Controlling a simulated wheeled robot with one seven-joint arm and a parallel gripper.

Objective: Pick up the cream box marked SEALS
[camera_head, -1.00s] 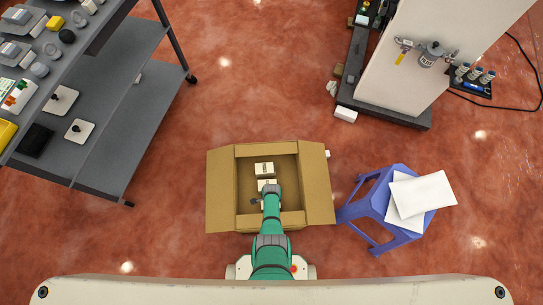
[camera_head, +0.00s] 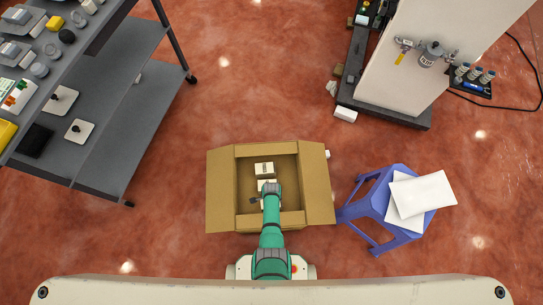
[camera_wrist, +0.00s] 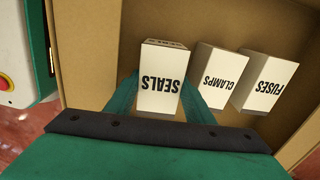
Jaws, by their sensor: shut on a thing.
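The cream box marked SEALS (camera_wrist: 159,82) stands between the two green fingers of my gripper (camera_wrist: 160,97) in the wrist view. My gripper is shut on it, with a finger along each side. The SEALS box is at the open carton, and I cannot tell whether it is clear of the carton floor. In the head view my gripper (camera_head: 268,190) is over the carton, and my arm hides part of what is below it.
A box marked CLAMPS (camera_wrist: 216,77) and one marked FUSES (camera_wrist: 264,82) stand to the right of the SEALS box. The open cardboard carton (camera_head: 222,190) has its flaps spread. A blue stool (camera_head: 372,203) with white packets is at right, a grey shelf rack (camera_head: 120,115) at left.

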